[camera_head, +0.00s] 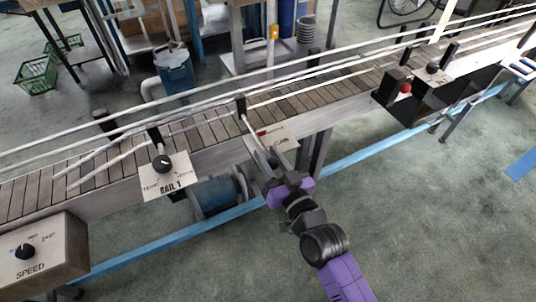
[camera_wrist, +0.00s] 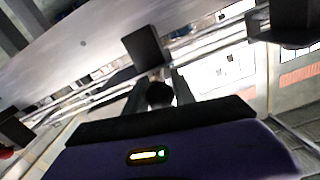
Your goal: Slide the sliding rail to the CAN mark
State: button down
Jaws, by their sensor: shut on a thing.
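The conveyor's side rails are long pale rods; the sliding rail (camera_head: 122,157) appears to be the short inner one over the belt. A pale plate (camera_head: 281,133) on the conveyor's near side has a red marking and dark lettering that seems to read CAN, partly covered by my gripper. My gripper (camera_head: 272,160) is at this plate, reaching in from the lower right. In the wrist view, a round black knob (camera_wrist: 159,94) sits between my fingers, which are shut on it. Whether the knob is joined to the sliding rail is hidden. A black block (camera_wrist: 145,47) stands just beyond it.
A RAIL 1 dial plate (camera_head: 166,178) is left of my gripper, and a SPEED box (camera_head: 40,250) is at lower left. A box with a red button (camera_head: 405,88) is at right. A motor (camera_head: 217,193) sits below the belt. The floor in front is clear.

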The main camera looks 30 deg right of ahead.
jog(key=s, duration=0.4)
jog(key=shift+b, duration=0.3)
jog(key=c, duration=1.4)
grip_release()
jog(key=b, duration=0.2)
send_near(276, 168)
jog(key=shift+w+f, duration=0.1)
jog(key=shift+w, duration=0.9)
